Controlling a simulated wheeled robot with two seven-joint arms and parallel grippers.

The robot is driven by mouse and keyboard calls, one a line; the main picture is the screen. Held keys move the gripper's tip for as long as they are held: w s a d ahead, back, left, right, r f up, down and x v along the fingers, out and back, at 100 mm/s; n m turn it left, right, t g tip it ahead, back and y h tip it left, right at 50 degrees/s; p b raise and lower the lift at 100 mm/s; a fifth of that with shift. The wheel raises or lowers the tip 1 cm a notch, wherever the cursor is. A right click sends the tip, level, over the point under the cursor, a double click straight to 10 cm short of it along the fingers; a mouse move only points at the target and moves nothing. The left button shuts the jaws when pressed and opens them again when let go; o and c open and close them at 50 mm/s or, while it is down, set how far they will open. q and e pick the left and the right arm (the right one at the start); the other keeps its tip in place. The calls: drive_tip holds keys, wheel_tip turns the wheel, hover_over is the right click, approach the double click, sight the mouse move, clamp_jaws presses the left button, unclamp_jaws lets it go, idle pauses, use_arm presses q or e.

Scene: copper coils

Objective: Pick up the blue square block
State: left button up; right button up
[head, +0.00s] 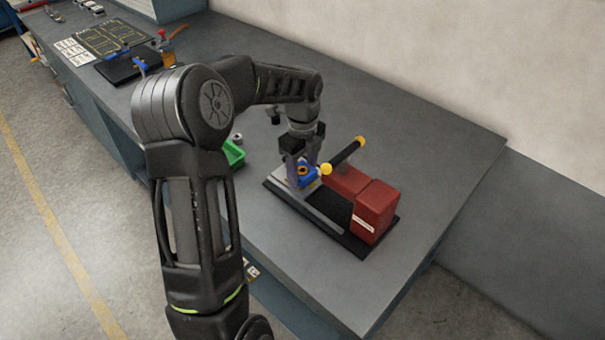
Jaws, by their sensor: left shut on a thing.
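The blue square block (308,174) is at the left end of a black base with red blocks, on the grey workbench. My left gripper (305,168) points down over it, with its fingers around the block, and is shut on it. The fingers and the arm hide part of the block. I cannot tell whether the block is lifted or still rests on the grey plate below it. My right gripper is not in view.
Red blocks (375,208) stand on the black base (357,247), with a yellow-ended black bar (347,152) close to my left gripper. A green bin (233,153) is to the left. The bench (440,150) is clear at right; a wall runs behind.

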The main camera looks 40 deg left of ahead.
use_arm(q)
clamp_jaws()
drive_tip(key=shift+r, duration=0.1)
wheel_tip(320, 180, up, 10)
drive_tip(key=shift+b, duration=0.45)
idle(0.6)
